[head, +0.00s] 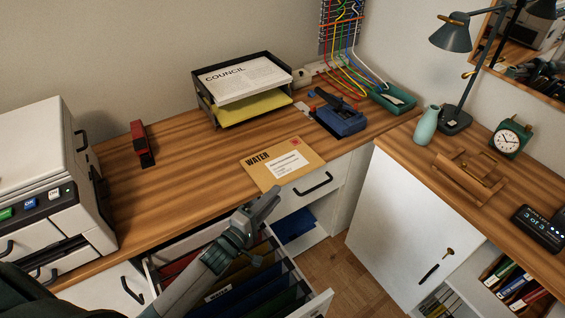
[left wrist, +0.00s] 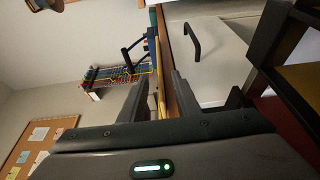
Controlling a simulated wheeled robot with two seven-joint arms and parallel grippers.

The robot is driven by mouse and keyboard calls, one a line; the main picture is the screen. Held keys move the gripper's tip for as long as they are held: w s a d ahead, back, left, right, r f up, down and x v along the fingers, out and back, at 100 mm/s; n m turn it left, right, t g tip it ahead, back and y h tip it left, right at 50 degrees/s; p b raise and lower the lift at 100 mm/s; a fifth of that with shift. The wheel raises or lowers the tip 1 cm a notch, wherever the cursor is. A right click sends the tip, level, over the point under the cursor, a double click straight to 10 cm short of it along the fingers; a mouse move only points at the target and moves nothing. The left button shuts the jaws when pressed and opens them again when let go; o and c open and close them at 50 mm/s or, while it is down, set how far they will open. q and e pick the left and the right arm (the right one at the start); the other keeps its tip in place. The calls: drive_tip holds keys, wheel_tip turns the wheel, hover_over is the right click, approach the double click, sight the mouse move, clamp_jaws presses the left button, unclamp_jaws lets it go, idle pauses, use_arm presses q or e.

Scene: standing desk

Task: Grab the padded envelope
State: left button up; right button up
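The padded envelope (head: 270,174) is tan, printed WATER, with a white label and a red stamp mark. It lies flat on the wooden desk (head: 190,190), its front edge at or slightly past the desk's front edge. My right gripper is not in view.
An open file drawer (head: 318,304) with hanging folders is below my left arm. A black paper tray (head: 287,72), a red stapler (head: 141,140) and a blue device (head: 345,122) stand on the desk. A printer (head: 40,150) is at left. Bare desk lies left of the envelope.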

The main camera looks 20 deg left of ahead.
sight(286, 184)
use_arm(q)
drive_tip(key=shift+w+d, duration=0.2)
drive_tip(key=shift+w, duration=0.45)
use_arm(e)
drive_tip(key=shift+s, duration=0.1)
use_arm(q)
drive_tip(key=shift+w+d+r, duration=0.1)
drive_tip(key=shift+w, duration=0.4)
drive_tip(key=x, duration=0.3)
drive_tip(key=shift+p, duration=0.35)
drive_tip(key=shift+w+d, duration=0.15)
drive_tip(key=shift+w, duration=0.35)
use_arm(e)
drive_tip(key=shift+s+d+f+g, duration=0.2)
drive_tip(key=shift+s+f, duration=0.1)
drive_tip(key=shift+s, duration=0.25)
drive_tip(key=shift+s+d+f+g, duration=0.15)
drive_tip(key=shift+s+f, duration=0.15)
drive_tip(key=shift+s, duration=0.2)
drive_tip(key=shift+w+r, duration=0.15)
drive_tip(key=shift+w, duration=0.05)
